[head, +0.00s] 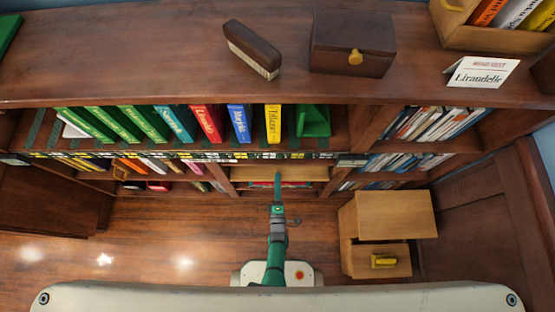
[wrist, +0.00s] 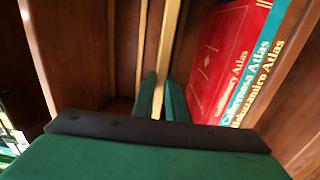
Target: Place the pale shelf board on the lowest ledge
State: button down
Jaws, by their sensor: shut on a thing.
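The pale shelf board (head: 285,173) lies across the lower middle bay of the bookcase (head: 232,190) in the head view. In the wrist view its pale edge (wrist: 167,45) runs lengthwise between the fingers. My gripper (wrist: 160,100) is shut on this edge, with a green finger on each side. In the head view my green arm reaches forward to the board, and the fingertips are too small to make out. A second, thinner pale strip (wrist: 142,45) shows to the left in the wrist view. The lowest ledge cannot be clearly told apart, and I cannot tell whether the board rests on it.
Large atlases, including a red one (wrist: 228,55), lie close to the right of the fingers in the wrist view. Bay walls stand on both sides. A pale wooden cabinet (head: 395,215) with an open drawer (head: 360,262) stands right of my arm. Floor (head: 150,235) is clear to the left.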

jog(key=shift+w+a+f, duration=0.1)
jog(key=shift+w+f, duration=0.05)
jog(key=shift+f, duration=0.55)
jog(key=shift+w+f, duration=0.1)
jog(key=shift+f, duration=0.55)
jog(key=c, duration=1.7)
grip_release()
jog(key=shift+f, duration=0.1)
jog(key=s, duration=1.1)
